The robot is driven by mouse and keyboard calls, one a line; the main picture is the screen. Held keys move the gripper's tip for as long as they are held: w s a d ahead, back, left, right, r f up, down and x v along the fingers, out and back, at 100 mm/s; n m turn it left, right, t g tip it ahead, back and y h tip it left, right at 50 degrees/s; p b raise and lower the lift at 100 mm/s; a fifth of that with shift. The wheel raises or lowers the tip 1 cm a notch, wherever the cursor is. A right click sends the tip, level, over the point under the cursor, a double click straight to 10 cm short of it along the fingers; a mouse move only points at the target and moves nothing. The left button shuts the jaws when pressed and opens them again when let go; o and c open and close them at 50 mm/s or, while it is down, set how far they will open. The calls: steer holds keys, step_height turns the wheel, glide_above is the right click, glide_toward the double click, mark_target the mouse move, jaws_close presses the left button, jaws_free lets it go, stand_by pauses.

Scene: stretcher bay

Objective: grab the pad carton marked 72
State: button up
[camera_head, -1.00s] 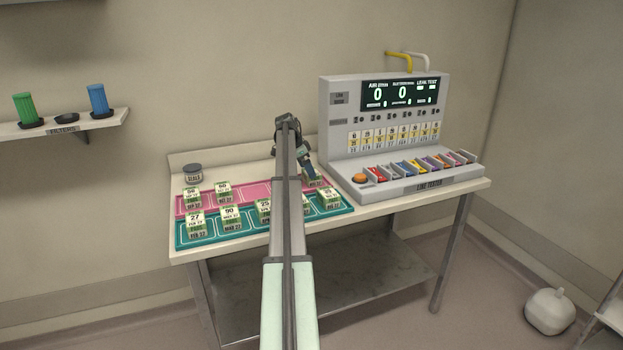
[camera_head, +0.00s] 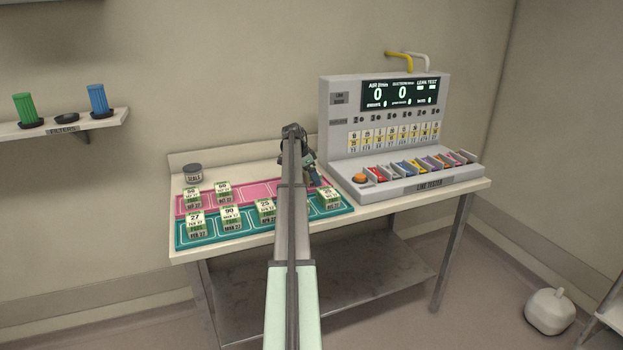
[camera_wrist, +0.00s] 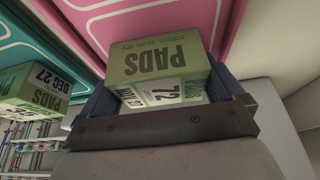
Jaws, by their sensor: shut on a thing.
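The pad carton marked 72 (camera_wrist: 160,62) is green and white, with "PADS" on its green face and "72" on its white label. In the wrist view it sits between the two dark blue fingers of my gripper (camera_wrist: 165,88), which is shut on it. In the head view my gripper (camera_head: 314,177) is over the right end of the pink mat (camera_head: 250,199). The carton cannot be made out there, and I cannot tell whether it still touches the mat.
Other pad cartons stand on the teal mat (camera_head: 285,228), one marked 27 (camera_head: 195,221), one marked 90 (camera_head: 230,218). A carton dated DEC 27 (camera_wrist: 38,88) is close to my gripper. The line tester (camera_head: 400,175) stands just right. A grey jar (camera_head: 193,173) is at the back left.

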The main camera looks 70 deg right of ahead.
steer(key=shift+c, duration=0.7)
steer(key=shift+r, duration=0.15)
